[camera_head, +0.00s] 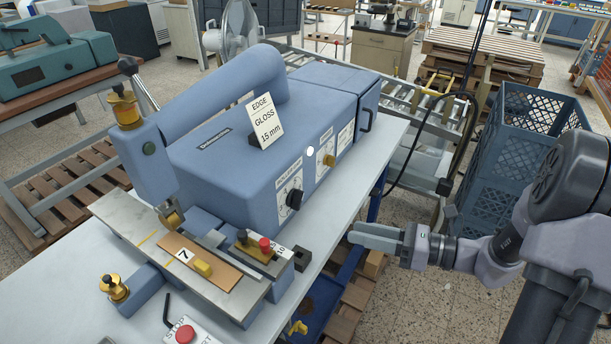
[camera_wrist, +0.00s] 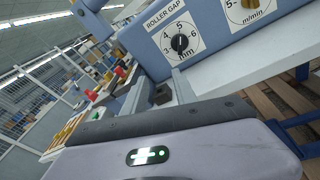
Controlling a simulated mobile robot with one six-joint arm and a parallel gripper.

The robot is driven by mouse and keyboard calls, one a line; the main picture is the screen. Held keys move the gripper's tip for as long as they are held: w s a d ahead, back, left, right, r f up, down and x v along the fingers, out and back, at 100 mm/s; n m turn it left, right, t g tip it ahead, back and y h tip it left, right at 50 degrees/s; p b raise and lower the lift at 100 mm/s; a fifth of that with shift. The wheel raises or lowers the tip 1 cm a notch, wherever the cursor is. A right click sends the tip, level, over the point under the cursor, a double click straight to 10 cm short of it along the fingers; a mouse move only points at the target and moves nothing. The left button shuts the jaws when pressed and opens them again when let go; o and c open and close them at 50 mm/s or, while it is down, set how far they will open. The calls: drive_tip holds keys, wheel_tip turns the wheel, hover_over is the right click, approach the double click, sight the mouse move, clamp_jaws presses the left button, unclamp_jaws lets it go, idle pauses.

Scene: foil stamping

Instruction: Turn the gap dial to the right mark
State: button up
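The roller gap dial is a black knob (camera_wrist: 180,43) on a white plate marked 3, 4, 5, 6 and mm in the wrist view. In the head view the black knob (camera_head: 294,198) is on the side of the blue stamping machine (camera_head: 225,165). Its pointer is too small to read surely. A card (camera_head: 264,122) on top of the machine reads EDGE, GLOSS, 15 mm. My gripper (camera_head: 352,236) is right of and below the dial, apart from it, with its grey fingers pointing left. Nothing shows in it. The finger spacing is unclear.
A red button (camera_head: 265,244) and a brown strip numbered 7 (camera_head: 201,261) are at the machine's front. Blue crates (camera_head: 520,150) stand at right.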

sight(301, 202)
drive_tip(key=w+d+f+m+t, duration=0.2)
drive_tip(key=d+m+t, duration=0.1)
drive_tip(key=b+x, duration=0.1)
drive_tip(key=x, duration=0.4)
drive_tip(key=b+x, duration=0.2)
drive_tip(key=x, duration=0.3)
drive_tip(key=b+x, duration=0.1)
drive_tip(key=x, duration=0.5)
drive_tip(key=shift+f, duration=0.35)
drive_tip(key=shift+w+a+r, duration=0.1)
drive_tip(key=shift+w+a, duration=0.25)
drive_tip(key=shift+a, duration=0.1)
drive_tip(key=shift+c, duration=0.2)
clamp_jaws()
